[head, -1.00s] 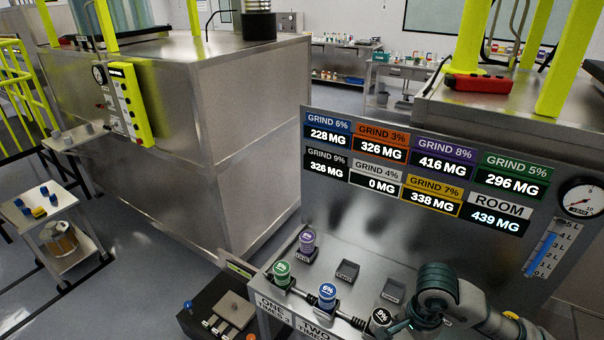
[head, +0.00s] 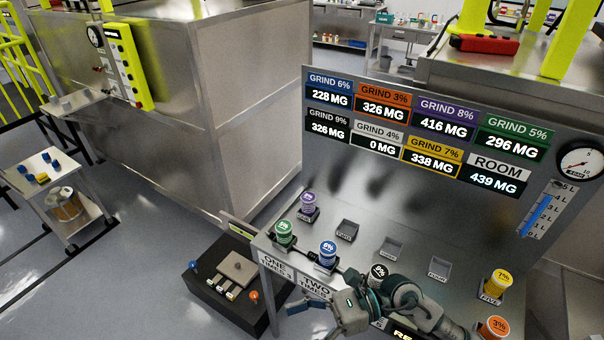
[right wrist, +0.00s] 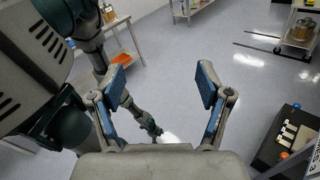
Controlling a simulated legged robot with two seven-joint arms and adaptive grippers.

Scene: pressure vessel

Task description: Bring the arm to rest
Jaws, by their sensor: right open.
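My right arm comes in from the bottom right of the head view. Its gripper (head: 322,291) hangs at the front edge of the steel bench (head: 400,265), by the labels ONE TIMES and TWO TIMES. In the right wrist view the right gripper (right wrist: 162,82) is open. Nothing is held. A dark limb of mine shows left of the fingers in that view; I cannot tell which limb. My left gripper does not show in the head view.
On the bench stand green (head: 285,234), purple (head: 308,204), blue (head: 327,255), black-and-white (head: 379,275), yellow (head: 496,284) and orange (head: 494,328) jars, near empty holders (head: 391,248). A dark box (head: 235,278) stands left of the bench. Open floor (head: 150,260) lies further left.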

